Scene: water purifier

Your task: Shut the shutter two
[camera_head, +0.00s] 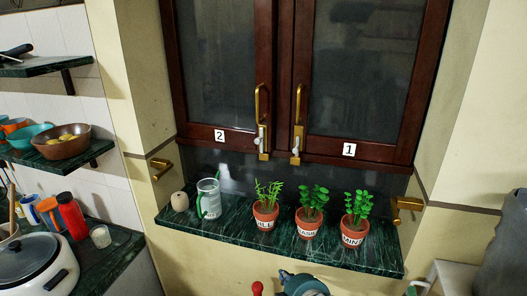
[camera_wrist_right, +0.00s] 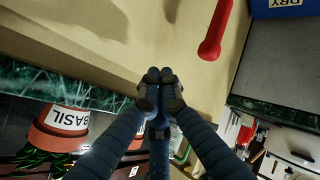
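Shutter two (camera_head: 222,75) is the left dark wood and glass cupboard door, marked with a white "2" label (camera_head: 220,135). It looks shut or nearly shut beside the right door (camera_head: 365,85), labelled "1". Its brass handle (camera_head: 262,115) is upright at its right edge, with a pale latch knob low on it. My right gripper (camera_head: 303,284) is at the bottom edge of the head view, below the shelf and well away from the door. In the right wrist view its two dark fingers (camera_wrist_right: 160,90) meet at the tips with nothing seen between them. My left gripper is out of view.
A red-handled thing (camera_wrist_right: 214,35) is near my right gripper. Kitchen shelves stand left.

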